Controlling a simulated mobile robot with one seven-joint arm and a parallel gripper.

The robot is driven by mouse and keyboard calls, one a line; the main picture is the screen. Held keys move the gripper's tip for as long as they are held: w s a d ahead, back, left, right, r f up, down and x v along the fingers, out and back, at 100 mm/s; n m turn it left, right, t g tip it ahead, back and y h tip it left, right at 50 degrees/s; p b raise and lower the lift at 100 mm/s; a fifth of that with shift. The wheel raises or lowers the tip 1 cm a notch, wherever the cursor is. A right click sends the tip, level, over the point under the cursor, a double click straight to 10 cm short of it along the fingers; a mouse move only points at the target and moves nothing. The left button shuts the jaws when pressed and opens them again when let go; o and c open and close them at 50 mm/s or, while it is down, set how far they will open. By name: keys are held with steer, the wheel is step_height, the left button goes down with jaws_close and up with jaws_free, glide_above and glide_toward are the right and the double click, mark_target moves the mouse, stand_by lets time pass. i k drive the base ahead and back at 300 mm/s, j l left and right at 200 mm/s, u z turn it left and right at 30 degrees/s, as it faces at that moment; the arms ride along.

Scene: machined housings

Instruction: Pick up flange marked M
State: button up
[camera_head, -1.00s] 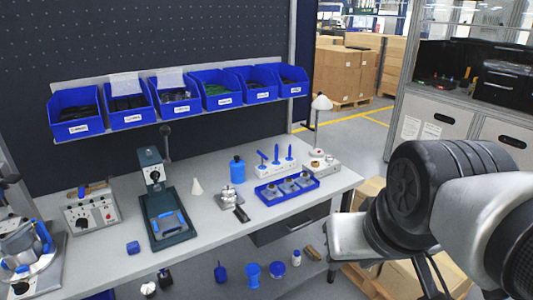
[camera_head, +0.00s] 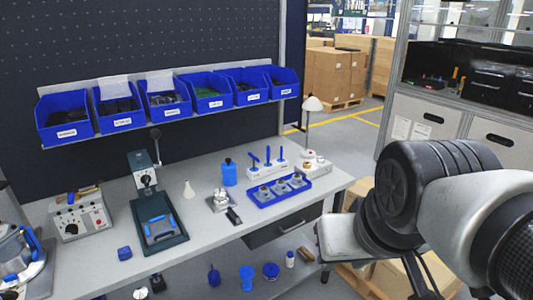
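A blue tray (camera_head: 261,204) stands near the right end of the grey workbench (camera_head: 205,236). It holds a row of three small round metal parts that look like flanges: a left one (camera_head: 264,193), a middle one (camera_head: 280,187) and a right one (camera_head: 297,180). Any letters on them are too small to read, so I cannot tell which is marked M. Another metal part (camera_head: 220,199) sits on a pale plate left of the tray. My arm fills the right side of the picture, apart from the tray. My gripper cannot be made out.
A blue bottle (camera_head: 229,174) and a white block with blue-handled pegs (camera_head: 266,166) stand behind the tray. A dark green press (camera_head: 158,221) stands further left. Blue bins (camera_head: 207,93) hang above the bench. The bench front right of the press is mostly clear.

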mark_target(280, 190)
steer(key=i+l+u, duration=0.4)
steer(key=i+l, duration=0.25)
steer(key=i+l+u, duration=0.2)
steer(key=i+l, duration=0.2)
steer(key=i+l+u, duration=0.2)
steer(key=l, duration=0.25)
steer(key=i+l+u, duration=0.2)
steer(key=i+l, duration=0.15)
steer(key=l, duration=0.15)
